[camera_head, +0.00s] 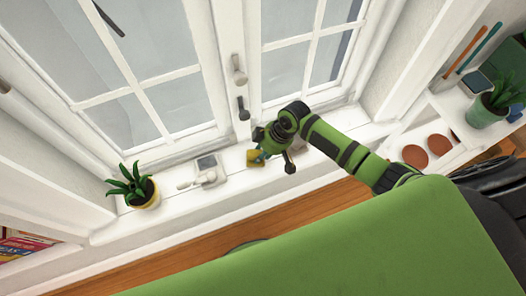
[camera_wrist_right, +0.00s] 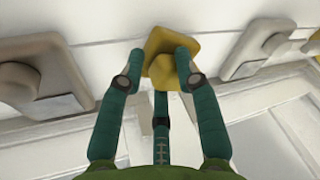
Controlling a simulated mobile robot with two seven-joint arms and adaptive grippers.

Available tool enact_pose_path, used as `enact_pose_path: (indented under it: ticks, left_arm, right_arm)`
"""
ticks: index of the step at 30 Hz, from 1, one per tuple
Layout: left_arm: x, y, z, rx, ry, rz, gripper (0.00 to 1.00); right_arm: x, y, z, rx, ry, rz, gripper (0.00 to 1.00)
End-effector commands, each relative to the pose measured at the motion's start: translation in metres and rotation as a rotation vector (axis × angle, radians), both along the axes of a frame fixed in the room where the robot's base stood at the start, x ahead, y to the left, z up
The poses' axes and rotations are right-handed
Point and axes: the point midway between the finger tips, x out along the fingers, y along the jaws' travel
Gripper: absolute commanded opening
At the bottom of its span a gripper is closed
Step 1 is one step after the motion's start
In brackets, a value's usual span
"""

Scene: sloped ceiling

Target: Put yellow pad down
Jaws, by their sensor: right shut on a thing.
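The yellow pad (camera_head: 255,158) is at the white window sill (camera_head: 228,192) in the head view, beside the gripper on my green right arm. It also shows in the right wrist view (camera_wrist_right: 174,42), a squarish yellow piece with a raised part between the fingers. My right gripper (camera_head: 270,149) is shut on it, with teal fingers (camera_wrist_right: 160,68) on both sides and one below. The pad is close to the sill; I cannot tell whether it touches. My left gripper is not in view.
A white-grey object (camera_head: 208,170) and a potted plant (camera_head: 146,196) stand left of the pad on the sill. Window handles (camera_head: 239,72) are close behind. In the wrist view, greyish pads flank the yellow one, left (camera_wrist_right: 38,78) and right (camera_wrist_right: 256,50). Shelves (camera_head: 432,118) stand right.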

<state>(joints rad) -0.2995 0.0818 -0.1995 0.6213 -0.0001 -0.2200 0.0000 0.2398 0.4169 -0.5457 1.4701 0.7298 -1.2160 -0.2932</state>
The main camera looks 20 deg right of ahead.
Motion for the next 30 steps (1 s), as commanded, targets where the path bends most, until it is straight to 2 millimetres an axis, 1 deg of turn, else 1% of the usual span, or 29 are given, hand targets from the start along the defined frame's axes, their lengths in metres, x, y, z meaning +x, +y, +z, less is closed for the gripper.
enact_pose_path:
  ticks: [3, 4, 5, 14, 19, 23, 30]
  left_arm:
    - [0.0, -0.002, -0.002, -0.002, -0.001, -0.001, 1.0]
    - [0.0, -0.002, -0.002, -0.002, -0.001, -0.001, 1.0]
    - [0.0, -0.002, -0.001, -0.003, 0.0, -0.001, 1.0]
    - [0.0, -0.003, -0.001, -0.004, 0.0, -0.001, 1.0]
    - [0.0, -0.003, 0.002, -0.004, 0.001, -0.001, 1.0]
    - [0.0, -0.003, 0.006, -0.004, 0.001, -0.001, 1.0]
    - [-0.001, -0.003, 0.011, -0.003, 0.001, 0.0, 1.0]
  right_arm:
    - [0.0, 0.0, -0.004, 0.0, 0.0, -0.001, 0.0]
    - [0.0, 0.0, -0.003, 0.0, 0.0, 0.0, 0.45]
    - [0.0, 0.0, -0.003, 0.0, 0.0, 0.0, 0.57]
    - [0.0, 0.0, -0.003, 0.0, 0.0, -0.001, 0.57]
    - [-0.001, -0.003, 0.008, -0.001, 0.0, -0.001, 0.57]
    - [-0.003, -0.011, 0.031, -0.002, -0.003, 0.001, 0.57]
    - [-0.011, -0.028, 0.079, -0.001, -0.003, 0.001, 0.57]
